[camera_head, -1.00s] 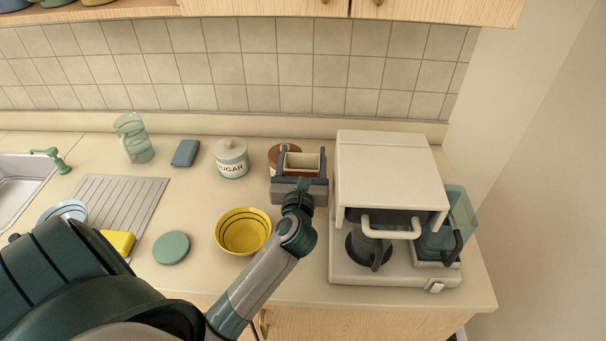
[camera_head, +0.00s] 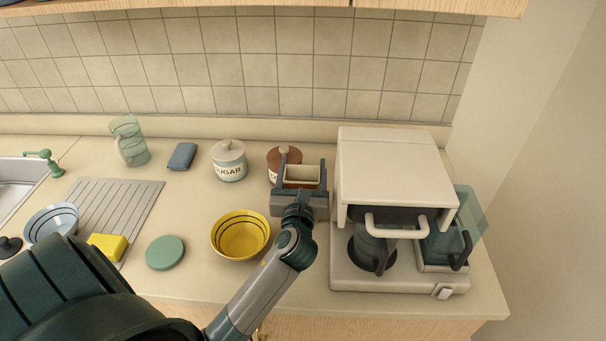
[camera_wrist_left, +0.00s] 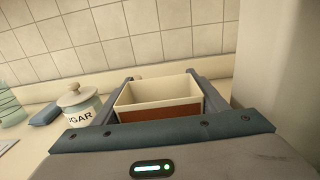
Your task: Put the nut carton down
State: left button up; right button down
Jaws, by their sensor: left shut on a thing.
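The nut carton (camera_head: 302,183) is a small open-topped box, cream inside with a reddish-brown side. My left gripper (camera_head: 302,176) is shut on it, with one finger along each side. In the left wrist view the carton (camera_wrist_left: 160,112) sits between the two fingers of the left gripper (camera_wrist_left: 160,95), its open top showing. It is over the back of the counter (camera_head: 200,215), between a brown lidded jar and the coffee machine. The gripper body hides the carton's base, so I cannot tell whether it touches the counter. My right gripper is not in view.
The coffee machine (camera_head: 395,170) stands close on the right. The brown jar (camera_head: 279,158) is just behind and left of the carton, with the sugar jar (camera_head: 229,165) further left. A yellow bowl (camera_head: 240,252) is in front left.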

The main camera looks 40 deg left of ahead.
pick_arm(q)
jog(key=shift+f, duration=0.1)
dwell(0.3)
jog(key=o, duration=1.6)
jog(key=shift+f, duration=0.1)
jog(key=shift+r, duration=0.25)
jog(key=shift+s+d+f, duration=0.15)
jog(key=shift+s+d, duration=0.25)
jog(key=shift+s, duration=0.15)
jog(key=shift+b+v, duration=1.25)
jog(key=shift+v, duration=4.1)
